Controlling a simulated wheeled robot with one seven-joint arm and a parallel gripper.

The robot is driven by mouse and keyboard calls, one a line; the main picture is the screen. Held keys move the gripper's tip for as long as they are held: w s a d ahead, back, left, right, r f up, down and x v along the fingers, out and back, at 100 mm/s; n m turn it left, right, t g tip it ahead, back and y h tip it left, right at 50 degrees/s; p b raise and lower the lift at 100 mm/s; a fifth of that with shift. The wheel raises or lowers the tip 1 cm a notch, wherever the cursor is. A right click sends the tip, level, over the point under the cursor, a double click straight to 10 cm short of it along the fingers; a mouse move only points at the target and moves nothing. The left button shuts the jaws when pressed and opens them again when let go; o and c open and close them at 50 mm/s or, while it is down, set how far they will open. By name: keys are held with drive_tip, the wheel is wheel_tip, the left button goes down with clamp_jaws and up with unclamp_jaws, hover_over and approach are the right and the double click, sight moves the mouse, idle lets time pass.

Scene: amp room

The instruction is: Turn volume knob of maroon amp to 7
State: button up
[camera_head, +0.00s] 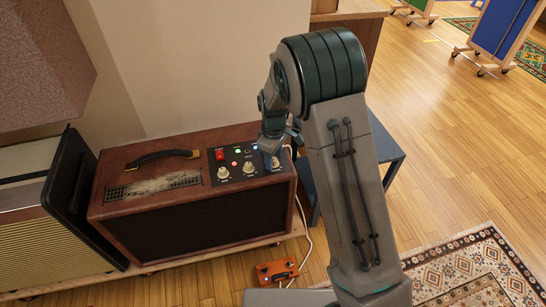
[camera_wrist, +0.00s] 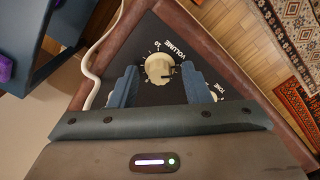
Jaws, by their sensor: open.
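The maroon amp (camera_head: 185,215) stands on a low wooden board, with its black control panel on the right part of its top. In the wrist view the cream volume knob (camera_wrist: 159,68) sits on the panel (camera_wrist: 162,30) beside the word VOLUME and the number 10. My gripper (camera_wrist: 159,84) is open, with one blue finger on each side of the volume knob. A gap shows between the knob and the fingers, and I cannot tell whether either touches it. In the head view my gripper (camera_head: 271,148) is over the panel's right end and hides part of it.
Two more cream knobs (camera_head: 249,168) and a red switch (camera_head: 220,155) are on the panel. A white cable (camera_head: 302,215) runs down the amp's right side. An orange pedal (camera_head: 277,272) lies on the floor in front. A blue-grey table (camera_head: 388,150) stands behind my arm.

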drive_tip(key=shift+c, duration=0.3)
clamp_jaws()
drive_tip(key=shift+a, duration=0.1)
